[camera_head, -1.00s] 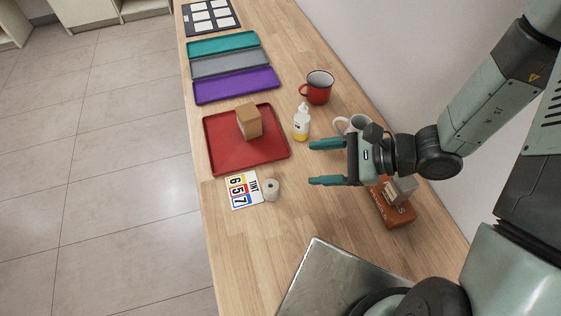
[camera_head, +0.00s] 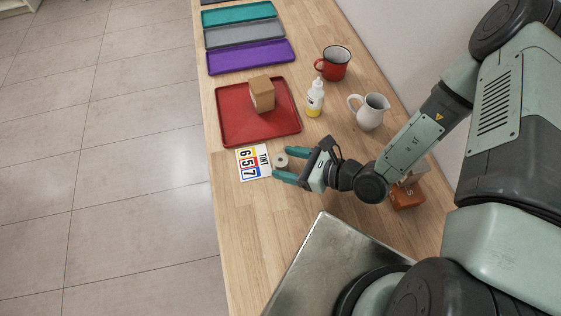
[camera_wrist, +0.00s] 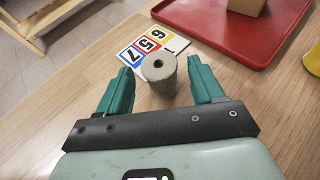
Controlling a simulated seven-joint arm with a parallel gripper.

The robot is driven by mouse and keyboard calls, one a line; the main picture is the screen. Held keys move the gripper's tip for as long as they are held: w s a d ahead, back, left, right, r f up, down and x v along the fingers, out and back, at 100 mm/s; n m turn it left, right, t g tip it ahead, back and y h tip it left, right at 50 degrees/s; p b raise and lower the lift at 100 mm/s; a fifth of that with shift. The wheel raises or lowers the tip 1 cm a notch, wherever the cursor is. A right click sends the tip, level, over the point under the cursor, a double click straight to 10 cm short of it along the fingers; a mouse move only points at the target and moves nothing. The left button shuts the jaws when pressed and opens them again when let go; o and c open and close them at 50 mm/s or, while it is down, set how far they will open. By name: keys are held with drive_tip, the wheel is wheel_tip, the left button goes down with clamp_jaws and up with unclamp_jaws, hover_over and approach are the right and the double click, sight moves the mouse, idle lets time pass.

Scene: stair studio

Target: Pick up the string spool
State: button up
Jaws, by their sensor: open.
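The string spool (camera_head: 281,160) is a small pale grey-beige cylinder with a hole in its top. It stands upright on the wooden counter beside a printed number card (camera_head: 253,163). In the wrist view the spool (camera_wrist: 160,76) sits between the two teal fingers of my gripper (camera_wrist: 158,86), with a gap visible on each side. My gripper (camera_head: 280,165) is open and low at the counter in the head view. The fingers partly hide the spool's lower part there.
A red tray (camera_head: 236,127) with a cardboard box (camera_head: 262,94) lies beyond the spool. A dropper bottle (camera_head: 315,98), a white pitcher (camera_head: 370,111) and a red mug (camera_head: 333,63) stand behind to the right. An orange-brown box (camera_head: 407,196) is near my arm.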

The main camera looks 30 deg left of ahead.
sight(282, 162)
drive_tip(key=x, duration=0.4)
drive_tip(key=shift+a, duration=0.2)
drive_tip(key=shift+c, duration=0.5)
drive_tip(key=c, duration=0.9)
